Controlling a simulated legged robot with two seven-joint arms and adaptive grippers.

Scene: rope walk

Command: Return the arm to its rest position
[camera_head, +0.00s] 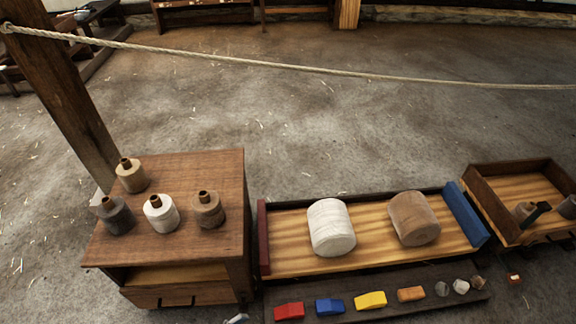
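Neither of my grippers shows clearly in the head view. A small pale grey piece (237,319) shows at the bottom edge beside the wooden cabinet, and I cannot tell what it is. No arm of mine can be made out over the cabinet (215,165), the long tray or the crate.
Several bottle-like pieces, one white (161,213), stand on the cabinet. The tray (290,265) holds a white cylinder (331,228) and a brown cylinder (413,219). Coloured blocks line a dark board (385,311). A crate (508,168) stands right. A rope (300,70) crosses behind.

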